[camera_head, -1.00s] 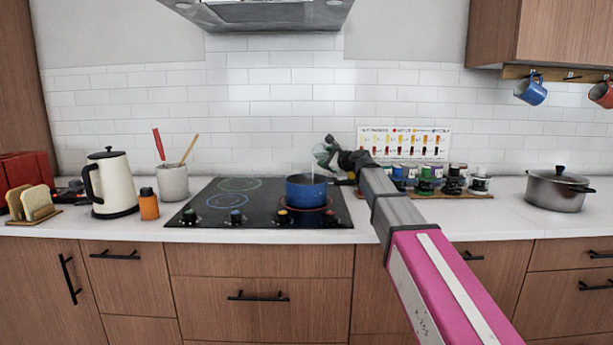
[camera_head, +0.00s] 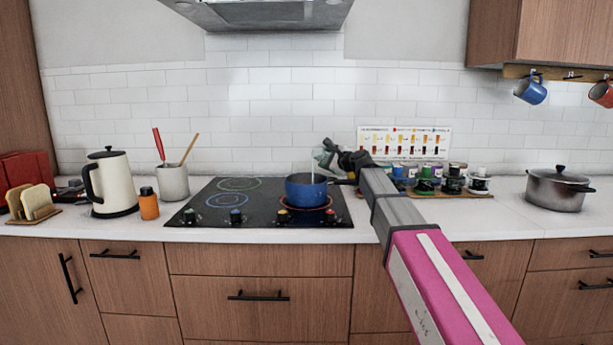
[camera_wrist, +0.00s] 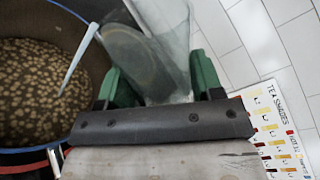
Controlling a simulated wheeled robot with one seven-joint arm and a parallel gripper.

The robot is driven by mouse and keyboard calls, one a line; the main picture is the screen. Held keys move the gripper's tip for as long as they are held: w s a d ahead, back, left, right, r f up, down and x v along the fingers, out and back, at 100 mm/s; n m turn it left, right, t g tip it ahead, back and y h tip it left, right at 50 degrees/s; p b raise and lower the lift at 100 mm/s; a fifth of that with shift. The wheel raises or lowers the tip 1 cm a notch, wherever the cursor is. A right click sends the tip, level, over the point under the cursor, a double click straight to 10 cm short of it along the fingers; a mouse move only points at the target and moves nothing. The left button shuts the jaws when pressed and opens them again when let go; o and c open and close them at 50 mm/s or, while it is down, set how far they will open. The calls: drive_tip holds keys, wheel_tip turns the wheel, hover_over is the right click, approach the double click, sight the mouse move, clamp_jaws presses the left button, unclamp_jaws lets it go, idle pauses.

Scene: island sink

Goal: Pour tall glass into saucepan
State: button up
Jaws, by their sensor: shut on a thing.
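The blue saucepan (camera_head: 306,189) sits on the front right burner of the black cooktop. In the wrist view the saucepan (camera_wrist: 40,100) is at the left and holds a brown liquid with many pale specks. My gripper (camera_head: 328,158) is above the right side of the saucepan. In the wrist view my gripper (camera_wrist: 155,85) is shut on the tall clear glass (camera_wrist: 160,30), its green fingers on either side. The glass is tilted, and a thin pale stream (camera_wrist: 78,58) runs beside it down into the pan. The glass is small and faint in the head view.
The cooktop (camera_head: 245,212) has free room left of the saucepan. A kettle (camera_head: 113,185), orange bottle and utensil crock stand further left. Several jars (camera_head: 425,185) stand behind my arm, with a tea chart (camera_head: 405,142) on the wall. A grey pot (camera_head: 557,190) is at the right.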

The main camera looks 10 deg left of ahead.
drive_tip(key=shift+f+n, duration=0.2)
drive_tip(key=shift+n, duration=0.5)
idle(0.3)
drive_tip(key=shift+r+n+t+p, duration=0.35)
drive_tip(key=shift+r+n, duration=0.1)
drive_tip(key=shift+n, duration=0.35)
idle(0.4)
drive_tip(key=shift+s+a+f+n+h, duration=0.3)
drive_tip(key=shift+s+a+n, duration=0.25)
drive_tip(key=shift+s+n, duration=0.15)
idle(0.6)
drive_tip(key=shift+s+a+r+n, duration=0.15)
drive_tip(key=shift+r+n, duration=0.35)
drive_tip(key=shift+n, duration=0.4)
idle(0.3)
